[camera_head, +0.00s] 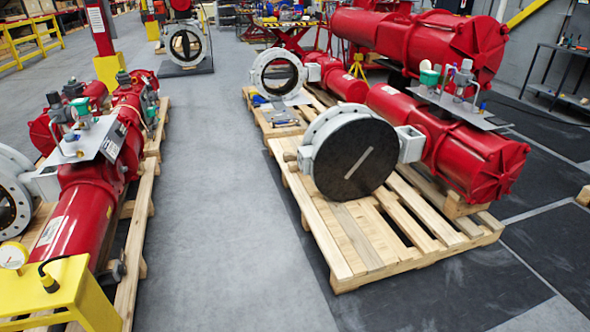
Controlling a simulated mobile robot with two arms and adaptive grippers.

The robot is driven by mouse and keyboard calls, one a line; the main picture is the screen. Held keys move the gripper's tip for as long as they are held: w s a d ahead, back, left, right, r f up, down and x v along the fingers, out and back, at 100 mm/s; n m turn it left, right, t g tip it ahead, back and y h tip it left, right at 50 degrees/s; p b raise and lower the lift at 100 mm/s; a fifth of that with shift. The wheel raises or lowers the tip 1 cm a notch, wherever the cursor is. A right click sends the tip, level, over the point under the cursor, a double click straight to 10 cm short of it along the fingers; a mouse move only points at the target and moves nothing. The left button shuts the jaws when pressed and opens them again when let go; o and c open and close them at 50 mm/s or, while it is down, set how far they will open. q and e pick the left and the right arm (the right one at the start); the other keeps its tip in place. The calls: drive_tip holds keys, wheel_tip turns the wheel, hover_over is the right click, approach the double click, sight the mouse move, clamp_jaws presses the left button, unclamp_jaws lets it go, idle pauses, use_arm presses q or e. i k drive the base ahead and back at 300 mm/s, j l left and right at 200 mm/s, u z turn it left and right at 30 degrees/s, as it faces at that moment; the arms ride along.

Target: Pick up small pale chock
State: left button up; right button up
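No gripper of mine is in view. A small pale wooden block (583,196) lies on the dark floor at the right edge, partly cut off by the frame. Another pale wooden block (457,206) sits on the near pallet under the red actuator (480,160). A small wooden piece (290,156) shows at the pallet's left side, beside the white valve flange. I cannot tell which of these is the chock.
The near wooden pallet (345,262) bears a valve with a dark disc (352,165). More red actuators stand on pallets at left. A yellow stand (75,292) with a gauge is at bottom left. The grey floor aisle (215,200) between is clear. A dark bench (565,75) stands far right.

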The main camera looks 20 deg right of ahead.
sight(293, 167)
drive_tip(key=i, duration=4.9)
drive_tip(key=i+j+z, duration=0.2)
drive_tip(key=i, duration=0.3)
drive_tip(key=i+z, duration=0.2)
drive_tip(key=i, duration=0.35)
drive_tip(key=i+j+z, duration=0.2)
drive_tip(key=i, duration=0.3)
drive_tip(key=j, duration=0.05)
